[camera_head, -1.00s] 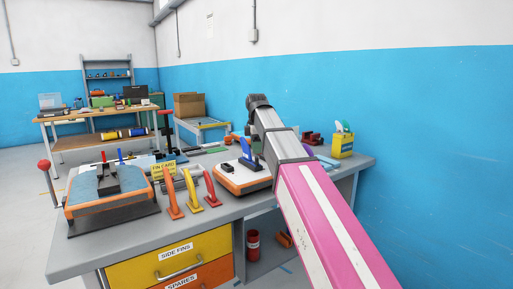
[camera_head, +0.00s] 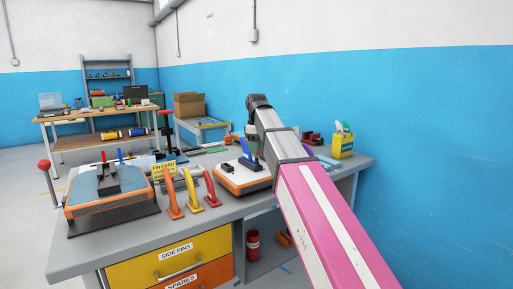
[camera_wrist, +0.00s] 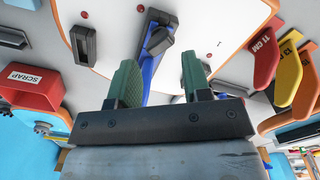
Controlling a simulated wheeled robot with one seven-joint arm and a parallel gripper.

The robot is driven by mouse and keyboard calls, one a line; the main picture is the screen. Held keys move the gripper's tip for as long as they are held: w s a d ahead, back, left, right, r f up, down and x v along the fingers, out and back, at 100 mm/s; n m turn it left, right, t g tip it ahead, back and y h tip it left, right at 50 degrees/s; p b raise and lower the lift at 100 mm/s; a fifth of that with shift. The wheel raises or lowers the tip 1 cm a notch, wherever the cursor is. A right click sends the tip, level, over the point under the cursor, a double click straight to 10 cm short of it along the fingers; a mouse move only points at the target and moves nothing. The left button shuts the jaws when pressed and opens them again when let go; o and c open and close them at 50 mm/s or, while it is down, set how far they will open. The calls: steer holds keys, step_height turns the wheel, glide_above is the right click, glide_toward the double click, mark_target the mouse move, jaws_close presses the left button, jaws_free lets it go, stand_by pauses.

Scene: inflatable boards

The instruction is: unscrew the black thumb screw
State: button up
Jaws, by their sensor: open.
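A white board with an orange rim (camera_head: 238,180) lies on the bench. A blue fin (camera_head: 246,151) stands up from it and also shows in the wrist view (camera_wrist: 151,68). A black part (camera_wrist: 157,36) at the fin looks like the thumb screw; its exact outline is unclear. My gripper (camera_wrist: 158,61) is open, with one green finger on each side of the blue fin and the black part just beyond the fingertips. I cannot tell if a finger touches the fin. In the head view my arm hides most of the gripper.
A black block (camera_wrist: 83,45) sits on the board beside the fin. A red SCRAP bin (camera_wrist: 30,88) is on the other side. Another board in a stand (camera_head: 105,198) is at the left.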

stand_by(0.3)
steer(key=m, duration=0.4)
stand_by(0.4)
steer(key=shift+m, duration=2.1)
steer(key=m, duration=0.3)
steer(key=shift+m, duration=0.4)
steer(key=shift+f, duration=0.15)
